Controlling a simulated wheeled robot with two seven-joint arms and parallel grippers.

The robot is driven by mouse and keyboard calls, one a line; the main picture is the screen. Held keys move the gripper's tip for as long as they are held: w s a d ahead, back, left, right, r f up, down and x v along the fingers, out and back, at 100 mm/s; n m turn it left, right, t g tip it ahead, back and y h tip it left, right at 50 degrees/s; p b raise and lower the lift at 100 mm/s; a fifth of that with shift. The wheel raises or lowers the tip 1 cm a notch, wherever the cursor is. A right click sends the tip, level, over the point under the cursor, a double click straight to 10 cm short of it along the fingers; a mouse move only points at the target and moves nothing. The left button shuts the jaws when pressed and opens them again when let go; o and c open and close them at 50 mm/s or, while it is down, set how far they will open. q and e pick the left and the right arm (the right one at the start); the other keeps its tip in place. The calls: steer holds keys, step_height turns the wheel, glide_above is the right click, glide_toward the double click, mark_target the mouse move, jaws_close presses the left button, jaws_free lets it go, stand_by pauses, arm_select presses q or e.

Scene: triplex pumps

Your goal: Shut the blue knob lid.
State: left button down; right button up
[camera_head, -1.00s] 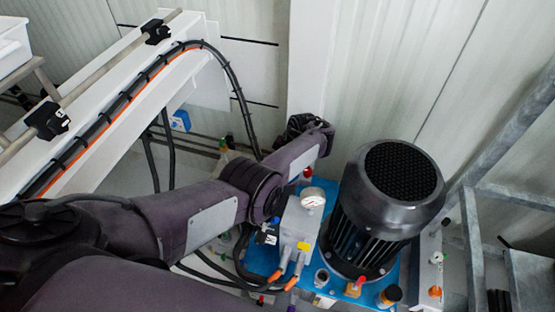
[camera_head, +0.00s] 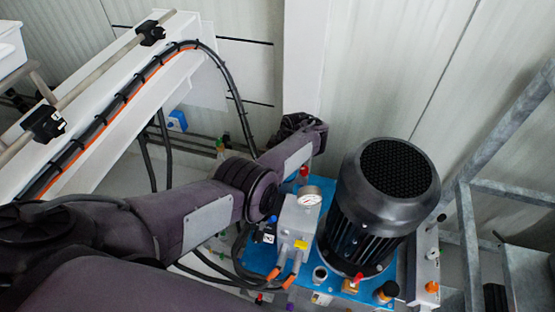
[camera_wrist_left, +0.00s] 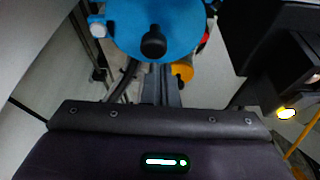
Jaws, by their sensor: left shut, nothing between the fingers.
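A blue rounded surface (camera_wrist_left: 160,25) with a dark knob-like part (camera_wrist_left: 153,42) in front of it is at the top of the left wrist view. I cannot tell if this is the blue knob lid or if the dark part touches it. My left gripper's dark body (camera_wrist_left: 160,120) spans the bottom of that view, below the blue surface. It is shut and empty; its fingertips are not clearly seen. In the head view my left arm reaches from the left past the pump unit, and its far end hides what lies beyond. My right gripper is not in view.
A black motor (camera_head: 385,195) stands on a blue base (camera_head: 262,258) beside a grey valve block (camera_head: 297,228) with a gauge (camera_head: 309,195). A white beam with cables (camera_head: 120,105) is at left. Grey metal rails (camera_head: 505,130) are at right.

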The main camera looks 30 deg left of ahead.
arm_select(q)
steer(key=shift+s+a+r+p, duration=0.2)
steer(key=shift+a+r+p, duration=0.2)
steer(key=shift+a, duration=0.2)
steer(key=shift+s+a+r+p, duration=0.2)
steer(key=shift+a+r+p, duration=0.15)
steer(key=shift+a, duration=0.25)
steer(key=p+v, duration=0.1)
steer(key=v, duration=0.7)
steer(key=shift+w+r+p, duration=0.3)
steer(key=shift+r+p, duration=0.05)
